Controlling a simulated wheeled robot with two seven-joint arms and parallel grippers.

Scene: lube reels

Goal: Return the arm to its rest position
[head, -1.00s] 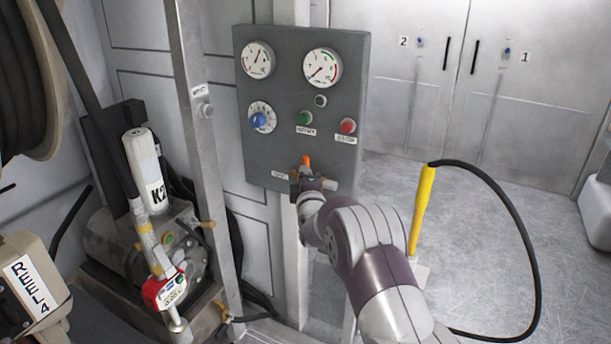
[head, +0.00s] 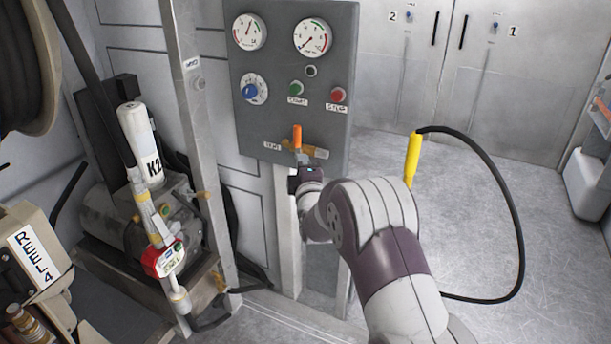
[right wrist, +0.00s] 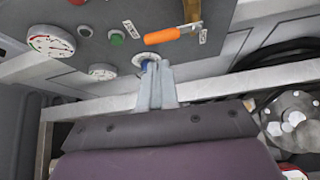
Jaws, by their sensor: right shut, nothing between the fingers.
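My right arm (head: 385,235) reaches forward from the bottom of the head view. Its gripper (head: 304,178) is small and dark there, just below the orange-handled valve lever (head: 297,138) on the grey control panel (head: 270,125). In the right wrist view the gripper's fingers (right wrist: 154,72) are together with nothing held. The orange handle (right wrist: 165,36) stands clear of the fingers in that view. In the head view the handle points up from the brass valve body (head: 312,151). My left gripper is not in view.
The panel carries two gauges (head: 250,32), a blue knob (head: 250,91), a green button (head: 296,88) and a red button (head: 338,95). A yellow wand with a black hose (head: 412,160) stands right of my arm. A pump unit (head: 150,215) is at left. Open floor lies right.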

